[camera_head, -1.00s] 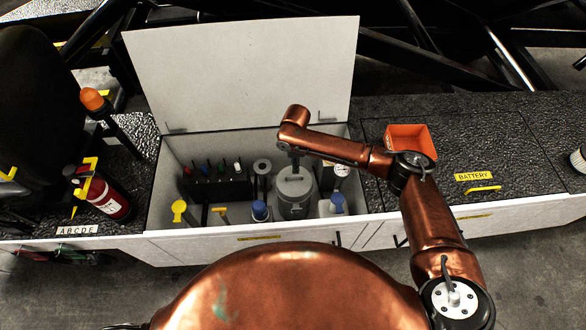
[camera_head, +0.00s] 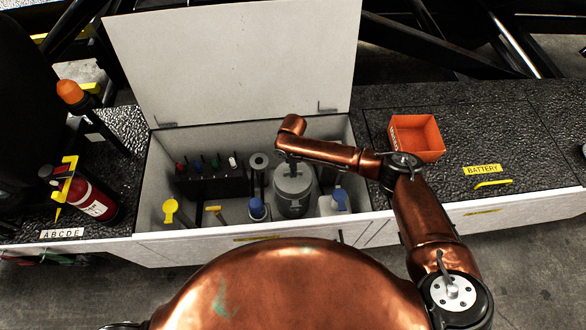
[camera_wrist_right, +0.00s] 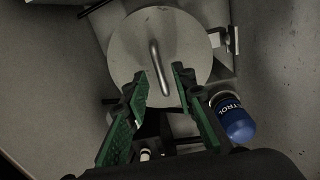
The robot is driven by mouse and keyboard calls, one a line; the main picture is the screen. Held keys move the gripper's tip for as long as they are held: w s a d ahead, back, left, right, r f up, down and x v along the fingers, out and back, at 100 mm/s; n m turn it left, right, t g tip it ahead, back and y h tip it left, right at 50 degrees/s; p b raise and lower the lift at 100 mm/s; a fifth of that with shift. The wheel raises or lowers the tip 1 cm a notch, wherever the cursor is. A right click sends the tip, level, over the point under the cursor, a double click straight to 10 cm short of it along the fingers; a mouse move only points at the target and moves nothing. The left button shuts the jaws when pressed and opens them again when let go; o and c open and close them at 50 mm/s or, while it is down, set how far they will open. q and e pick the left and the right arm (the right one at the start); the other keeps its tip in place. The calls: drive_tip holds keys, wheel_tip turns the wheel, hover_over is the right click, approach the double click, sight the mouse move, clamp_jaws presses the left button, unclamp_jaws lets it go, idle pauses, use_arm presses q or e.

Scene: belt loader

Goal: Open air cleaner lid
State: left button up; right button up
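The air cleaner (camera_head: 294,200) is a grey cylinder standing in the open compartment. Its round lid (camera_wrist_right: 190,32) is on and fills the upper middle of the right wrist view. A curved metal bar handle (camera_wrist_right: 158,68) crosses the lid, and a metal latch (camera_wrist_right: 231,40) sits at its right edge. My right gripper (camera_wrist_right: 162,80) is open and empty, its green-padded fingers over the lid on either side of the handle's near end. I cannot tell whether they touch it. My left gripper is out of view.
The compartment lid (camera_head: 235,60) stands raised behind. Beside the air cleaner are blue-capped bottles (camera_head: 257,208), yellow-topped items (camera_head: 170,210) and a dark rack (camera_head: 205,185). An orange bin (camera_head: 415,138) sits on the bench to the right, a fire extinguisher (camera_head: 95,200) to the left.

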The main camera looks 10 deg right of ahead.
drive_tip(key=shift+f, duration=0.25)
drive_tip(key=shift+c, duration=0.5)
clamp_jaws()
